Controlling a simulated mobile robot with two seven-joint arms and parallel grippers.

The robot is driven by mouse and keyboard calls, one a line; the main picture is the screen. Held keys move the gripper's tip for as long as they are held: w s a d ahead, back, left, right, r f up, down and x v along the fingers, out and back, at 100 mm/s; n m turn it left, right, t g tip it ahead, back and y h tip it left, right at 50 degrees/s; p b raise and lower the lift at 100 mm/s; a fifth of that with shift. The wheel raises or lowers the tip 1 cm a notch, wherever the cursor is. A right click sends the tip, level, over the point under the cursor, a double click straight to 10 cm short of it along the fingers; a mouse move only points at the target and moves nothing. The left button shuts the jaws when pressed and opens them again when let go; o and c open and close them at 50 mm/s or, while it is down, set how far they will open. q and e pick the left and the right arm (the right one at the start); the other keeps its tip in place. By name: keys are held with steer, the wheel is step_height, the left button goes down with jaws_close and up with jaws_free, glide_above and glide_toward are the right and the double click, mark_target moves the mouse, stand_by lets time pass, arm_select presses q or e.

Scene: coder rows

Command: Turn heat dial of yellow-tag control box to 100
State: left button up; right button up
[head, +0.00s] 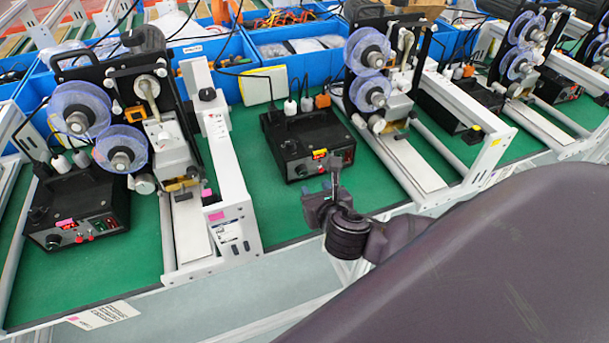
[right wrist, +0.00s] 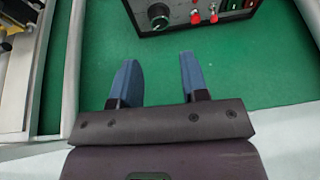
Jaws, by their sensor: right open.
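The black control box with the yellow tag (head: 319,153) stands on the green mat in the middle of the head view. Its front face carries a round black dial (head: 301,170) at the lower left; the dial's scale and setting are too small to read. My right gripper (head: 335,178) is open and empty in front of the box. In the right wrist view its blue fingers (right wrist: 160,65) point toward the box, with a gap before the dial. My left gripper is not in view.
A pink-tag control box (head: 78,205) stands at the left. White frames with reel machines (head: 145,110) flank the middle box. Blue bins (head: 215,60) line the back. The green mat (head: 285,215) in front of the middle box is clear.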

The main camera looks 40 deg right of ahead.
mark_target(303, 174)
steer(key=b+x, duration=0.1)
steer(key=x, duration=0.8)
steer(key=shift+w+f, duration=0.15)
steer(key=shift+w, duration=0.15)
steer(key=c, duration=0.6)
